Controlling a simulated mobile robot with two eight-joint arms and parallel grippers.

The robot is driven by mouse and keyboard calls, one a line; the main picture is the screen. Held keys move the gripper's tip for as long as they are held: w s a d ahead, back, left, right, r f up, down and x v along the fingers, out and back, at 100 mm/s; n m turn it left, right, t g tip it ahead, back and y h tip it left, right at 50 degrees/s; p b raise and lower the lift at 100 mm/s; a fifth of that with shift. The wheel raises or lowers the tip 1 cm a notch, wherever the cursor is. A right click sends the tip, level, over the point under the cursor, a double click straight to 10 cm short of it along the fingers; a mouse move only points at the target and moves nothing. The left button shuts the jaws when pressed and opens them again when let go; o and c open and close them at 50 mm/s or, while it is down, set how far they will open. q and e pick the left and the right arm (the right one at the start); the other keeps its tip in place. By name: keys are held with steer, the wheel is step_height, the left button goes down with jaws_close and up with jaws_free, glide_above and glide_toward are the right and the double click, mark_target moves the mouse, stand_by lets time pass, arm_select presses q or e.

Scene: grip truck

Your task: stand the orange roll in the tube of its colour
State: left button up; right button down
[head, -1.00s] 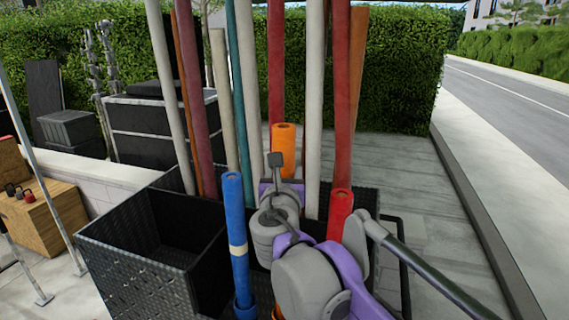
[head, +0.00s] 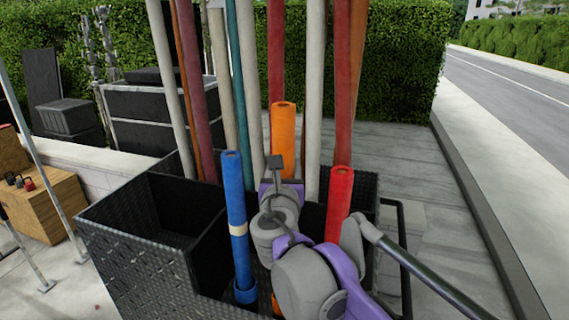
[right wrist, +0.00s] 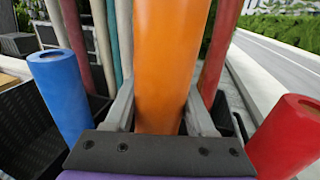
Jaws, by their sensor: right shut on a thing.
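The orange roll (head: 284,138) stands upright in the black truck box, its top clear in the head view. My right gripper (head: 281,182) is shut on it below its top. In the right wrist view the orange roll (right wrist: 168,70) fills the space between the two grey fingers of my right gripper (right wrist: 160,112). The roll's lower end is hidden behind my arm in the head view. A small orange piece (head: 276,304) shows low beside my arm; I cannot tell whether it is a tube or the roll. My left gripper is out of view.
A blue roll (head: 235,195) stands in a blue tube (head: 245,292) on the left. A red roll (head: 339,200) stands close on the right. Several tall poles (head: 313,90) rise behind. The black textured box wall (head: 135,260) surrounds an empty compartment at left.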

arm_select(q)
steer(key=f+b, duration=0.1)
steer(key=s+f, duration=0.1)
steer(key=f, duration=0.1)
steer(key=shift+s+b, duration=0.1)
steer(key=shift+b, duration=0.3)
arm_select(e)
step_height(320, 180, down, 7)
stand_by(0.4)
steer(key=shift+f, duration=0.45)
stand_by(0.5)
steer(key=c, duration=0.7)
jaws_free()
steer(key=o, duration=0.5)
steer(key=shift+w, duration=0.3)
steer(key=shift+o, duration=0.2)
steer(key=shift+s, duration=0.2)
